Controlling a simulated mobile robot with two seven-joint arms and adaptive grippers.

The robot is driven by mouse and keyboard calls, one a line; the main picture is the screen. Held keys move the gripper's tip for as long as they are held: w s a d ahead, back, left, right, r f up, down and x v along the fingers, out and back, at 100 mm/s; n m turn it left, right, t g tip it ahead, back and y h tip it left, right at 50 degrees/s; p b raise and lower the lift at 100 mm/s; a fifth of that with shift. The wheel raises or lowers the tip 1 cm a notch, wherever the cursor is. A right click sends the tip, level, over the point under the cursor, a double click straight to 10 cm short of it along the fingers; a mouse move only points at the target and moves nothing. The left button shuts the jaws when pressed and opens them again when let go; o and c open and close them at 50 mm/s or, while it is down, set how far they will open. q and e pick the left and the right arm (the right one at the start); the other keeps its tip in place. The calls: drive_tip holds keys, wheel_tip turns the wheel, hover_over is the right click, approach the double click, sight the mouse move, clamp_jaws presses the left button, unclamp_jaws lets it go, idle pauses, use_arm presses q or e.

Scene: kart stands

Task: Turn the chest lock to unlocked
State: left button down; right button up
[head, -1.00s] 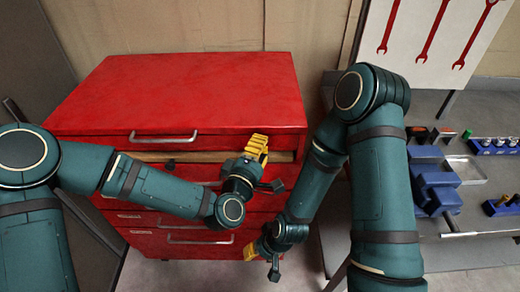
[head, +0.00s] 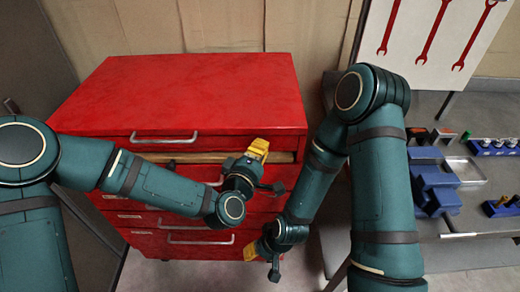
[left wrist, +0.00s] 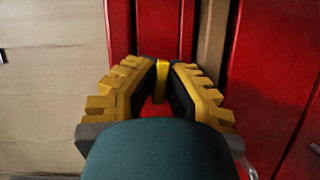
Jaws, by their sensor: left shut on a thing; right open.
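The red chest (head: 190,90) stands in front of me in the head view, with drawers down its front. My left gripper (head: 257,150) is at the upper right of its front, below the top edge. In the left wrist view its fingers (left wrist: 163,85) are closed on a small yellow piece (left wrist: 162,72), which looks like the chest lock's turning part. The fingers hide most of it, and I cannot read its setting. My right gripper (head: 257,250) is open and empty, low by the chest's lower right front.
A grey workbench (head: 465,219) at the right holds blue blocks (head: 435,188), a clear tray (head: 465,170) and small parts racks. A board with red wrenches (head: 425,30) stands behind it. Drawer handles (head: 163,138) stick out of the chest's front.

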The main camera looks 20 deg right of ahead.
use_arm(q)
drive_tip(key=m+g+y, duration=0.1)
drive_tip(key=m+y, duration=0.1)
drive_tip(key=m, duration=0.3)
drive_tip(key=shift+d+r, duration=0.1)
drive_tip(key=shift+r, duration=0.05)
drive_tip(key=m+y+p, duration=0.1)
drive_tip(key=m, duration=0.1)
drive_tip(key=shift+m+y, duration=0.3)
drive_tip(key=shift+y, duration=0.1)
drive_tip(key=m+y+p, duration=0.2)
drive_tip(key=shift+m, duration=0.4)
drive_tip(key=shift+m+y+p, duration=0.6)
drive_tip(key=shift+m+p, duration=0.2)
drive_tip(key=shift+p, duration=0.1)
drive_tip(key=c, duration=1.1)
unclamp_jaws()
drive_tip(key=shift+w, duration=0.1)
drive_tip(key=shift+o, duration=0.2)
